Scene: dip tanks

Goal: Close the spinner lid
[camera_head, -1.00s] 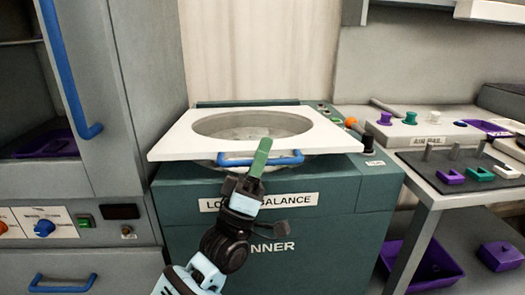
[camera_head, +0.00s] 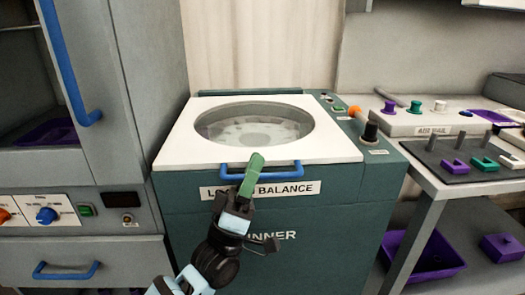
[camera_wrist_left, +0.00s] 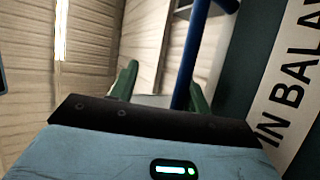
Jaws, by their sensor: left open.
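The white spinner lid (camera_head: 332,148), with a round clear window, lies flat on top of the green spinner (camera_head: 345,215), with no clear gap visible. Its blue bar handle (camera_head: 285,173) sticks out at the front edge. My left gripper (camera_head: 251,172) is at the handle, its green fingers overlapping the bar in the head view. In the left wrist view the fingers (camera_wrist_left: 162,90) are apart, and the blue handle (camera_wrist_left: 193,50) shows close to the right finger. The gripper is open. My right gripper is not in view.
A grey cabinet (camera_head: 150,110) with a blue door handle stands close on the left. On the right is a grey bench (camera_head: 440,185) with a dark rack (camera_head: 435,157) of small coloured pieces. Knobs (camera_head: 370,132) rise at the spinner's right. A purple bin (camera_head: 435,265) sits below.

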